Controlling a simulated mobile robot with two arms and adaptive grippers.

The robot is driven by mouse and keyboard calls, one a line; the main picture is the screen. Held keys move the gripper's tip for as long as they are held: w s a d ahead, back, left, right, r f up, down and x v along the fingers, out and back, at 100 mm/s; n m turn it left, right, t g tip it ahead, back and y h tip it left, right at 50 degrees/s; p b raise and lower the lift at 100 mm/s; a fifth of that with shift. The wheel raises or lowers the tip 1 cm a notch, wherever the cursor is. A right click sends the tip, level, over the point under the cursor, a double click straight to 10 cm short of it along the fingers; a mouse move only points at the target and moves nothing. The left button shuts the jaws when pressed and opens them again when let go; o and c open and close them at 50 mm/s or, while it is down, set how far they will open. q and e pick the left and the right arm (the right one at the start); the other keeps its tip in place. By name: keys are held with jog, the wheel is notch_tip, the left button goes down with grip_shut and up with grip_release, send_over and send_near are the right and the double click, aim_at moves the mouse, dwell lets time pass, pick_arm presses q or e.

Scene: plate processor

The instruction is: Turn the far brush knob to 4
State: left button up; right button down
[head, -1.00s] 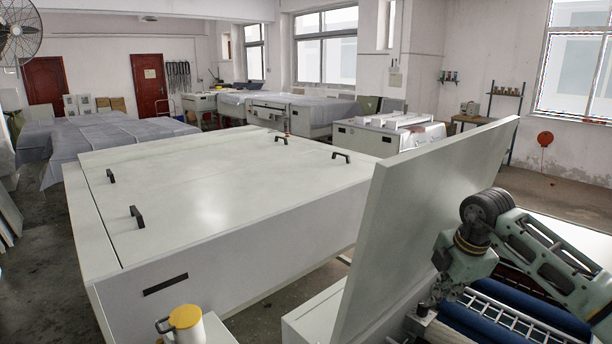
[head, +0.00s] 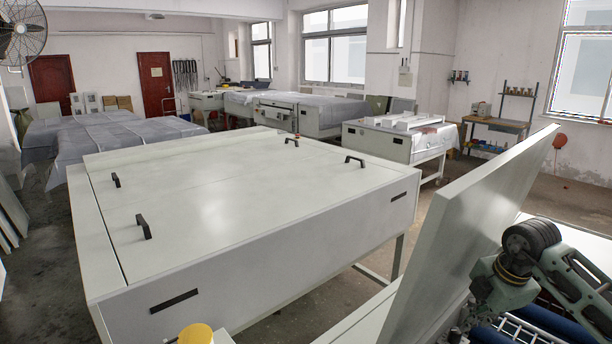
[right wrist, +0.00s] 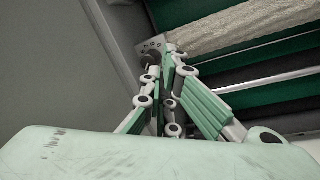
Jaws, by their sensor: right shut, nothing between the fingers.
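In the right wrist view, a dark round knob (right wrist: 151,59) sits by a small metal bracket (right wrist: 152,45) at the end of a tan, fluffy brush roller (right wrist: 240,29). My right gripper (right wrist: 165,62) is shut and empty, its green fingers pointing at the bracket. The fingertips overlap the knob's edge in the picture; I cannot tell whether they touch it. No number or mark on the knob is readable. In the head view, my right wrist (head: 505,284) is beside the raised lid, and the fingers are mostly hidden low behind it. My left gripper is not in view.
The raised lid (head: 490,215) stands close left of my right arm. Blue rollers (head: 545,322) lie beneath the arm. A large white machine (head: 250,200) with black handles fills the middle. A yellow-lidded jug (head: 196,334) is at the bottom edge.

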aim_at(459, 341)
jog(key=b+x, duration=0.1)
jog(key=x, duration=0.2)
jog(key=b+x, duration=0.1)
jog(key=x, duration=0.1)
jog(key=shift+s+f+b, duration=0.1)
jog(key=shift+s+b, duration=0.25)
jog(key=shift+f, duration=0.2)
jog(key=shift+s, duration=0.1)
jog(key=shift+w+a, duration=0.25)
jog(key=shift+w, duration=0.2)
dwell(0.3)
jog(key=shift+s+a+f, duration=0.1)
jog(key=shift+s+a, duration=0.15)
jog(key=shift+a, duration=0.25)
dwell(0.5)
jog(key=shift+s, duration=0.25)
notch_tip(459, 341, up, 6)
jog(key=p, duration=0.4)
